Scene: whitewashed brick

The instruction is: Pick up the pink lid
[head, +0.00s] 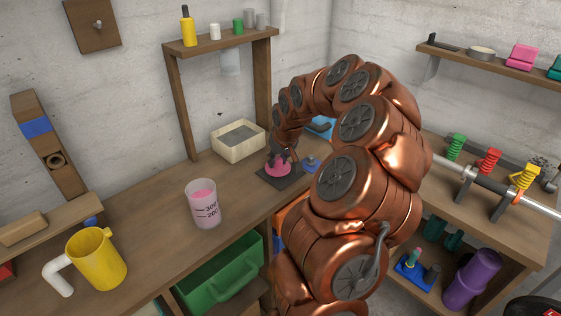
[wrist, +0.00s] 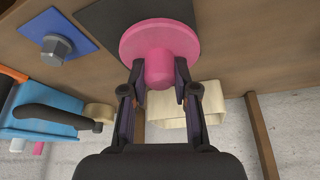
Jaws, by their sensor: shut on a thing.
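The pink lid (wrist: 160,35) is a round disc with a knob in the middle. In the wrist view my gripper (wrist: 160,78) has its two fingers on either side of the knob, shut on it. In the head view the lid (head: 277,169) is at the dark square mat (head: 265,180) on the bench, partly hidden by my gripper (head: 280,158). I cannot tell whether the lid touches the mat or is slightly above it.
A cream box (head: 238,142) stands behind the lid. A blue pad with a bolt (head: 311,163) is to its right. A beaker with pink contents (head: 203,204) and a yellow mug (head: 97,259) stand on the bench to the left. Bare bench lies between them.

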